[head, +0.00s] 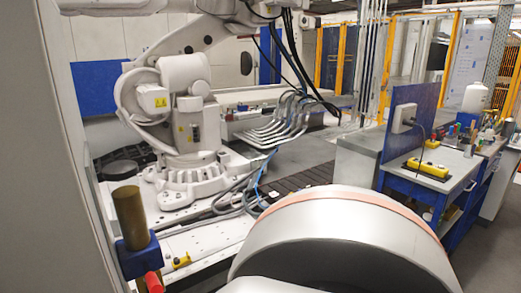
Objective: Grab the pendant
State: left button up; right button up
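A yellow pendant-like control (428,168) with dark buttons lies on the grey top of a blue workbench at the right. A dark cable runs near it from a grey box (404,118) on a blue upright panel. A second, smaller yellow item (181,261) sits low at the left by the machine base; I cannot tell what it is. Neither of my grippers is in view.
A large white industrial robot (190,110) stands at the left on a track base. A blue bracket with a brown cylinder and red knob (152,281) is at lower left. Several small tools and a white bottle (475,97) are on the bench. A rounded grey body fills the lower foreground.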

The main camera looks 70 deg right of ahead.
aim_at(414, 163)
jog(key=z, duration=3.55)
jog(key=i+l+u, duration=0.5)
jog(key=i+l, duration=1.6)
